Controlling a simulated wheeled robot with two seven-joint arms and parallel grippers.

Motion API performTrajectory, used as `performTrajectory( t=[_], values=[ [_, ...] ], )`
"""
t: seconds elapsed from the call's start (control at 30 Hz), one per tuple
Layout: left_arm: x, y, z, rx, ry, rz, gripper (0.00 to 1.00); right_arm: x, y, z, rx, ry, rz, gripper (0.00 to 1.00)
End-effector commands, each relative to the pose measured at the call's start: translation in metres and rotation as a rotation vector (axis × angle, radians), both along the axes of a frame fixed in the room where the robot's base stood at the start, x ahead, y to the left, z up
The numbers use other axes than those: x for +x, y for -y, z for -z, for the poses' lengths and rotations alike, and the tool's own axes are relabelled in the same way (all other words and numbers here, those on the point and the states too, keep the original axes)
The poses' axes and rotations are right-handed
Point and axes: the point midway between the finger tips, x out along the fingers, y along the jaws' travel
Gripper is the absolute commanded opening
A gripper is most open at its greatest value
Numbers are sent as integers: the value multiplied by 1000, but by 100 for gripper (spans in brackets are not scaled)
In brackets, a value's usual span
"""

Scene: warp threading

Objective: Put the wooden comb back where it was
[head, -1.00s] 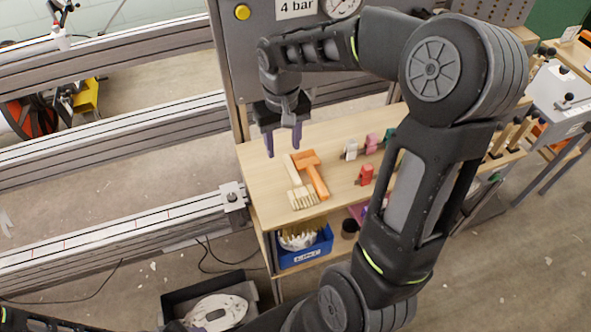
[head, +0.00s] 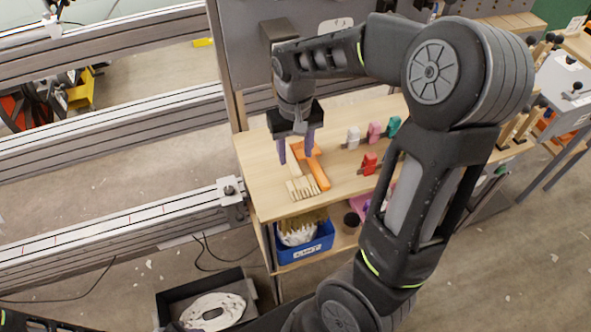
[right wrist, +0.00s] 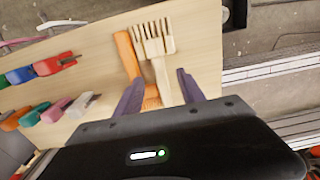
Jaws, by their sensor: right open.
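The wooden comb (head: 302,188) is pale, with several tines at its near end. It lies on the wooden shelf top (head: 255,185) against an orange tool (head: 317,172). My right gripper (head: 296,160) is open above the far ends of both. In the right wrist view the comb (right wrist: 155,45) points away from me. Its handle and the orange tool (right wrist: 128,55) lie between the two purple fingers (right wrist: 158,88), which hold nothing. The gripper hides part of the comb's handle in the head view. My left gripper is not in view.
Red (head: 369,163), white (head: 353,138), pink (head: 374,132) and teal (head: 393,126) clips lie to the right on the shelf top. A blue bin (head: 306,246) stands on the shelf below. A metal rail (head: 120,225) runs along the left. The shelf's front left is clear.

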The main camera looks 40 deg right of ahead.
Motion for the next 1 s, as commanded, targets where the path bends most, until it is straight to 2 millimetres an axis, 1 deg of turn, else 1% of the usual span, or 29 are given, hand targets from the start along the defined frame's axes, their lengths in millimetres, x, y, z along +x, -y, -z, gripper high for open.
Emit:
performTrajectory(
  t=[0.23, 0.33, 0.6, 0.7, 1.0],
  values=[
    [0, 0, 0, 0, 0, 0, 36, 0, 0, 0, 0, 0, 0, 46],
    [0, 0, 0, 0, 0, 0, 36, 0, 0, 6, 0, -2, 0, 46],
    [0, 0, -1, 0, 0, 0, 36, -1, 0, 44, 0, -3, 0, 46],
    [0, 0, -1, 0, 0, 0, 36, -1, 1, 51, 1, -2, 1, 46],
    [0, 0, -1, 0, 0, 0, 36, -1, 1, 52, 0, 1, 0, 46]
  ],
)
